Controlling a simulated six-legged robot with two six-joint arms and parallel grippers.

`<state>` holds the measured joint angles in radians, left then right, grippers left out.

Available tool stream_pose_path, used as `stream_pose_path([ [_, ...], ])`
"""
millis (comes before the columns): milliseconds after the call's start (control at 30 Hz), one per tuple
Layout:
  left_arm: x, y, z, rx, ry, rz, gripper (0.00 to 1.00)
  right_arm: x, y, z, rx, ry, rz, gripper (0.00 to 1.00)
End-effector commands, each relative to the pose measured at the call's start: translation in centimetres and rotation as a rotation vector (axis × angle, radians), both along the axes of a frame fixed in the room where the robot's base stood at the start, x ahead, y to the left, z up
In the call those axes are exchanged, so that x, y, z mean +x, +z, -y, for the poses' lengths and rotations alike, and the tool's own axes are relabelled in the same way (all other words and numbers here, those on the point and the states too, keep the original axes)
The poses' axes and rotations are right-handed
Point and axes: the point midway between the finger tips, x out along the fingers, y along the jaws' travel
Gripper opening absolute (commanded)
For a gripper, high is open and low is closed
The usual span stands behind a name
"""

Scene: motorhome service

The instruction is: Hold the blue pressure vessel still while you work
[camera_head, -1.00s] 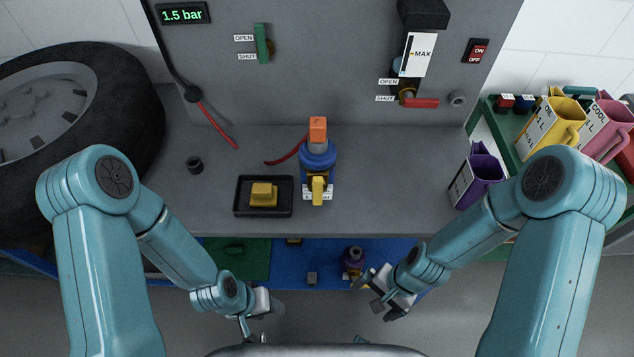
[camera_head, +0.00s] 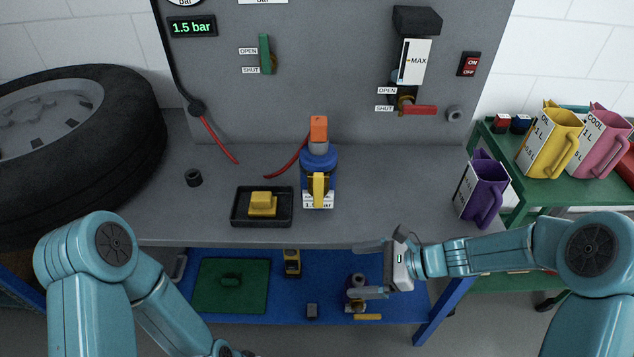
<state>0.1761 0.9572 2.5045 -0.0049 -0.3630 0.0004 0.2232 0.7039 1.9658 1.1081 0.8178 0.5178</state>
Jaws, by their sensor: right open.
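The blue pressure vessel (camera_head: 319,161) stands upright on the grey bench, with an orange cap (camera_head: 319,128) on a grey neck, a yellow lever (camera_head: 318,188) and a white label at its front. A red hose (camera_head: 287,163) runs up behind it. My right gripper (camera_head: 372,270) is open and empty, in front of the bench's front edge, to the right of and nearer than the vessel, not touching it. Of my left arm only the links show at the lower left; its gripper is out of the frame or hidden.
A black tray (camera_head: 240,219) with a yellow block (camera_head: 263,203) sits left of the vessel. A black cap (camera_head: 193,177) lies further left. A purple jug (camera_head: 484,188) stands at the bench's right end. A tyre (camera_head: 125,130) fills the left. Bench between vessel and jug is clear.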

Motion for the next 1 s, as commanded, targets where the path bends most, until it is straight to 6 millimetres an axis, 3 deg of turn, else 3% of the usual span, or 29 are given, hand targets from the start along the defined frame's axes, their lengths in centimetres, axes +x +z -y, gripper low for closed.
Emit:
stream_pose_path([
  [400,0.0,-1.1,0.0,0.0,0.0,0.0,0.49,1.9,1.4,0.1,0.087,-0.055,-0.001,1.0],
  [1000,0.0,-1.0,0.0,0.0,0.0,-0.001,0.49,2.1,1.9,0.1,0.101,-0.065,-0.002,1.0],
])
